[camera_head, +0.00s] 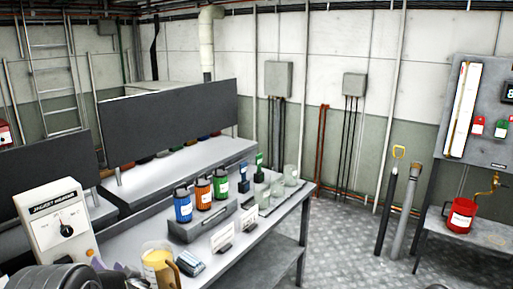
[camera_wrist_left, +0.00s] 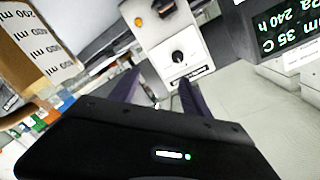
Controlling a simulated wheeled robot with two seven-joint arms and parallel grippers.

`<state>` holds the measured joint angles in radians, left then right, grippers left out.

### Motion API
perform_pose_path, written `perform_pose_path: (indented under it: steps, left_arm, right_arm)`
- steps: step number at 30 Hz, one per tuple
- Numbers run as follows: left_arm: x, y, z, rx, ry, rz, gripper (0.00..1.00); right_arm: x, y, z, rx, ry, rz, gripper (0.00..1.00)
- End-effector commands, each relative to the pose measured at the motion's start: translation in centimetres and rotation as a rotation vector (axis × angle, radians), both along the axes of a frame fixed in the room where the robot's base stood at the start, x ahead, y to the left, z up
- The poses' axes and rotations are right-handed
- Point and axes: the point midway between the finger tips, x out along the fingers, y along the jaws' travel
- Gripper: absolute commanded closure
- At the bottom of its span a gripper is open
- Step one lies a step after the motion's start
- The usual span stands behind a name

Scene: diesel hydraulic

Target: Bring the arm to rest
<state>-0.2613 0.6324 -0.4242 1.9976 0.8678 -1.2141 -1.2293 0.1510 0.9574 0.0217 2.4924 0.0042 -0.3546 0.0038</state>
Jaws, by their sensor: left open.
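My left gripper (camera_head: 108,267) is low at the left front of the head view, with part of my dark arm beside it. Its two purple fingers stand apart in the left wrist view (camera_wrist_left: 158,98), with nothing held between them. Beyond the fingertips is a pale box with a dial (camera_wrist_left: 175,45). This box also stands at the left in the head view (camera_head: 48,222). My right gripper is in neither view.
A beaker of yellow liquid (camera_head: 156,256) stands close right of the gripper. Blue, orange and green jars (camera_head: 202,194) stand on the workbench (camera_head: 292,212). A graduated container (camera_wrist_left: 38,45) and a display (camera_wrist_left: 285,30) flank the wrist view.

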Motion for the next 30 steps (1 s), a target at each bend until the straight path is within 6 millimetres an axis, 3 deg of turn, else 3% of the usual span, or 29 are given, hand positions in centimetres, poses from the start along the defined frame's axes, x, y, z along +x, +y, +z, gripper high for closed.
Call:
perform_pose_path:
  steps: [8,14,17,21,25,30]
  left_arm:
    - [1.6,-6.1,-5.8,-0.297,-0.039,-0.19,0.44]
    - [-0.4,-13.0,-14.0,-0.603,0.056,-0.311,0.44]
    - [-3.8,-17.7,-19.6,-0.806,0.165,-0.345,0.44]
    - [-11.1,-23.7,-26.6,-1.068,0.367,-0.327,0.44]
    - [-19.7,-28.5,-31.1,-1.263,0.58,-0.269,0.44]
    - [-29.7,-32.8,-33.6,-1.414,0.829,-0.217,0.44]
  right_arm:
    - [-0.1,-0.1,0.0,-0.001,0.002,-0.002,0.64]
    - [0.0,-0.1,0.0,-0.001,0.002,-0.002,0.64]
    - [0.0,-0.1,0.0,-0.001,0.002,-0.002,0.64]
    - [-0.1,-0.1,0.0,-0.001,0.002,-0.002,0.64]
    - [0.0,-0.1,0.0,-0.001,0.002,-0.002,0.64]
    - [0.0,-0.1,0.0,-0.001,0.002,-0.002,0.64]
